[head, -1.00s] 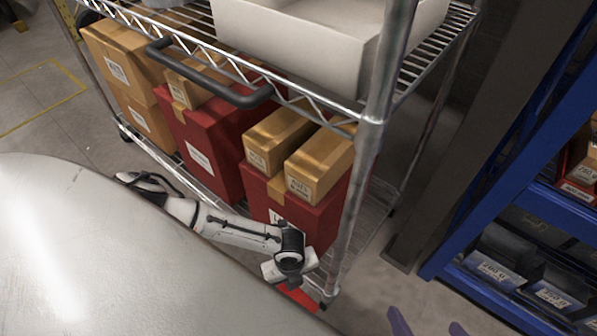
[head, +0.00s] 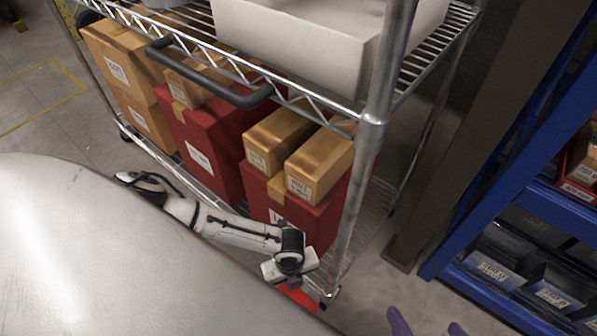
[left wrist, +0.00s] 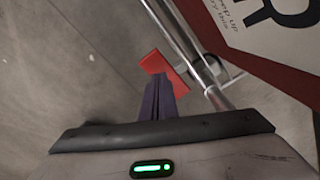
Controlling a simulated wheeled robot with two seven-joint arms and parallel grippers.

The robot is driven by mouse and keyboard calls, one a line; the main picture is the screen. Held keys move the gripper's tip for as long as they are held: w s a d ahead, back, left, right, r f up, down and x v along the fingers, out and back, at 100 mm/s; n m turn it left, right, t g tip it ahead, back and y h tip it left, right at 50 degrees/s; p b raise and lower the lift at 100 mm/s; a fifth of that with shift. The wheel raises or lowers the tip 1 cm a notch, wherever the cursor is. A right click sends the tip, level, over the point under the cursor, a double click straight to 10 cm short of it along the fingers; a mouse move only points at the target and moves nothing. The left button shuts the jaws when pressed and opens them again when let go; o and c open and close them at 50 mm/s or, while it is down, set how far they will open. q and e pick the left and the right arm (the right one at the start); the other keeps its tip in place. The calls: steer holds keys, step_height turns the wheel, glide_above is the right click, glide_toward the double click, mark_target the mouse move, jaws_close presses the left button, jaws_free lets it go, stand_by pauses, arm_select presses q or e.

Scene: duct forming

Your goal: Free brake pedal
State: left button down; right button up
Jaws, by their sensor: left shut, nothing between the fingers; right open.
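The red brake pedal (head: 298,294) is at the foot of the wire cart's near corner post, low by the floor. In the left wrist view the red pedal (left wrist: 153,62) lies just past my fingertips, beside the caster and post. My left gripper (left wrist: 159,77) is shut and empty, its purple fingers together and pointing at the pedal's near edge. I cannot tell whether they touch it. In the head view my left wrist is above the pedal and hides the fingers. My right gripper (head: 428,322) is open and empty at the bottom edge, over bare floor.
The wire cart (head: 372,120) carries red boxes (head: 200,150) and cardboard boxes (head: 320,165) on its lower shelf and a white bin (head: 300,45) above. A blue rack (head: 480,200) with dark bins stands right.

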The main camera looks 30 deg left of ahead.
arm_select(q)
steer(key=shift+f+b, duration=2.2)
steer(key=shift+f, duration=0.35)
arm_select(e)
steer(key=shift+a+f, duration=0.1)
steer(key=shift+f, duration=2)
steer(key=shift+r, duration=0.15)
arm_select(q)
steer(key=shift+s+a+r+p, duration=0.1)
steer(key=shift+r+p, duration=0.55)
steer(key=shift+p, duration=0.2)
arm_select(e)
step_height(320, 180, up, 6)
steer(key=a+t+y, duration=0.1)
steer(key=a, duration=0.1)
arm_select(q)
step_height(320, 180, up, 4)
steer(key=p, duration=0.4)
steer(key=shift+r, duration=0.2)
steer(key=shift+r+p, duration=0.7)
steer(key=shift+p, duration=0.1)
steer(key=shift+r, duration=0.2)
arm_select(e)
steer(key=d+f, duration=0.1)
steer(key=d+f+h, duration=0.1)
steer(key=d+f+g+h, duration=0.1)
steer(key=d, duration=0.1)
steer(key=shift+s, duration=0.35)
